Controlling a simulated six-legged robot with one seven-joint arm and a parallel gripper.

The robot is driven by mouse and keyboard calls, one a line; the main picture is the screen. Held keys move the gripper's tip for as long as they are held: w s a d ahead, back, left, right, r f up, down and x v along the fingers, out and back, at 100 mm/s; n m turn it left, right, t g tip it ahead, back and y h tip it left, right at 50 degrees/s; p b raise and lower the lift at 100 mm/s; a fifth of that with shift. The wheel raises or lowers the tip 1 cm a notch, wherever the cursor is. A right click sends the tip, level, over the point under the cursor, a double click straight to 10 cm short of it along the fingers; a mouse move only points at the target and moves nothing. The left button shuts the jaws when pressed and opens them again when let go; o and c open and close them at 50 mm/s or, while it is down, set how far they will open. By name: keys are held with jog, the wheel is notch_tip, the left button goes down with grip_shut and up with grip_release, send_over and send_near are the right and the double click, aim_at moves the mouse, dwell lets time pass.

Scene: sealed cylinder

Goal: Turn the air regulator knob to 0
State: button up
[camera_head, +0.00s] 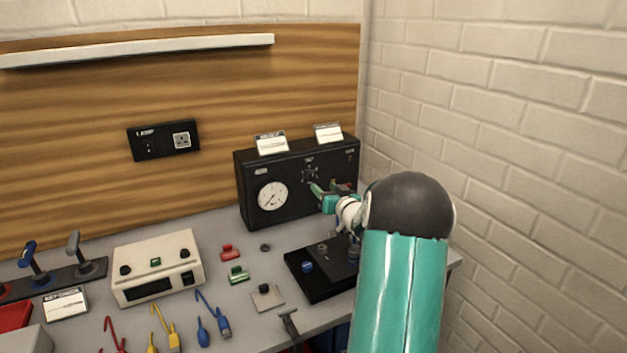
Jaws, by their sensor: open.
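The black air regulator box (300,212) stands at the back right of the bench, against the wood panel. Its front carries a round white gauge (272,196) on the left. A small dark knob (309,174) with marks around it sits right of the gauge, near the upper middle. My teal gripper (318,190) is open in front of the box, its fingers at or just below this knob; I cannot tell whether they touch it. The right part of the box front is partly hidden by my gripper and arm. The knob's setting is too small to read.
A black plate (312,278) with small parts lies below my gripper. A cream box (157,266), red and green blocks (238,275), and several coloured cables (212,318) lie to the left. A white brick wall (530,150) closes off the right side.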

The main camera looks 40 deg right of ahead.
aim_at(313, 177)
jog(key=x, duration=0.7)
jog(key=shift+w, duration=0.15)
jog(key=c, duration=1)
